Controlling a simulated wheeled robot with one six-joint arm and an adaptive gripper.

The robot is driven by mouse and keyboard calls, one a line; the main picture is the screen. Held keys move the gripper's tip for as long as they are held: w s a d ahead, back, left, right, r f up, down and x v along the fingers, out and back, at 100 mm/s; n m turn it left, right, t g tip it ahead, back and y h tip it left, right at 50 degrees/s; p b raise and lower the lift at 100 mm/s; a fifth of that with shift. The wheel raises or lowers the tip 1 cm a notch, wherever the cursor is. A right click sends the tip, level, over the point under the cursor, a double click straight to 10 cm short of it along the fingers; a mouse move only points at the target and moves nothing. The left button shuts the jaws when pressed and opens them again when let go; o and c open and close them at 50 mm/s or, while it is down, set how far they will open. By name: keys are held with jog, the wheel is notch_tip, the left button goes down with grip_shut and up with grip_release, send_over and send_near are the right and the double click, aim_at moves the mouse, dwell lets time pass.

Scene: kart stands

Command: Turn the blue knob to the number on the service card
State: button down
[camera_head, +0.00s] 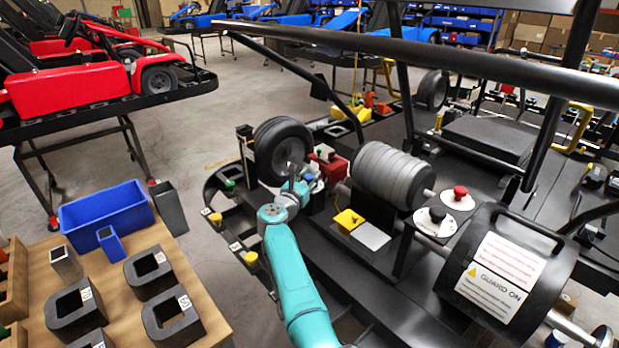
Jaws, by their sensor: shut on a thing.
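My gripper (301,176), at the end of my teal arm, is over the black kart frame, just right of the black wheel. It is shut on what looks like the blue knob (309,178), of which only a small blue patch shows beside the fingers. The knob's pointer and any numbers around it are hidden or too small to read. A pale grey card-like plate (371,236) lies right of a yellow block; I cannot tell whether it is the service card, and no number can be read on it.
Red blocks (331,165) stand close right of my gripper, with a grey ribbed roller (389,176) beyond. A black tube (430,62) crosses above the kart. A red mushroom button (460,192) and a "GUARD ON" cover (508,277) are at right. A wooden table (213,325) with a blue bin (106,214) is at left.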

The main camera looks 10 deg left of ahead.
aim_at(310, 176)
jog(key=n+y, duration=0.2)
jog(key=y, duration=0.2)
jog(key=shift+d+f+n, duration=0.1)
jog(key=shift+n, duration=0.2)
jog(key=shift+n+y, duration=0.6)
jog(key=shift+y, duration=0.3)
jog(key=c, duration=0.8)
grip_release()
jog(key=shift+r, duration=0.2)
notch_tip(310, 176, up, 10)
jog(key=shift+f, duration=0.1)
jog(key=shift+o, duration=0.2)
